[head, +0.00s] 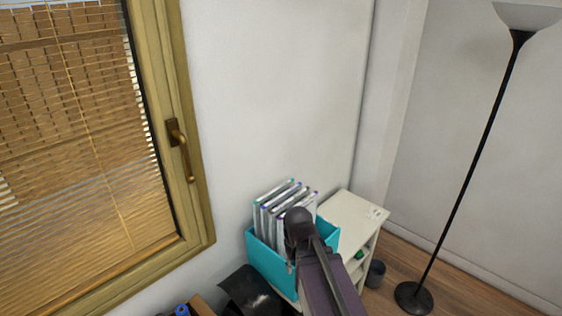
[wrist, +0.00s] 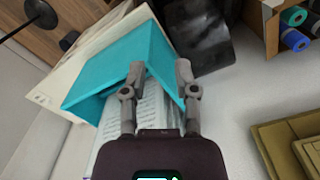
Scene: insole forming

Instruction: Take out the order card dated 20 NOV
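Several order cards (head: 268,218) stand upright and close together in a teal box (head: 270,265), their tops above its rim. Their top edges carry green, blue and purple marks. No date is legible, so I cannot tell which card is the one dated 20 NOV. In the wrist view the teal box (wrist: 112,68) lies ahead of my gripper (wrist: 160,70). Its two fingers are apart over the box. A white card (wrist: 152,108) with rows of print shows between and below them; I see no grip on it. In the head view my arm hides the fingers and part of the box.
A dark bin (head: 375,273) and a floor lamp (head: 413,298) stand to the right. A black item (head: 250,292) lies left of the box. A window frame (head: 190,200) is on the left.

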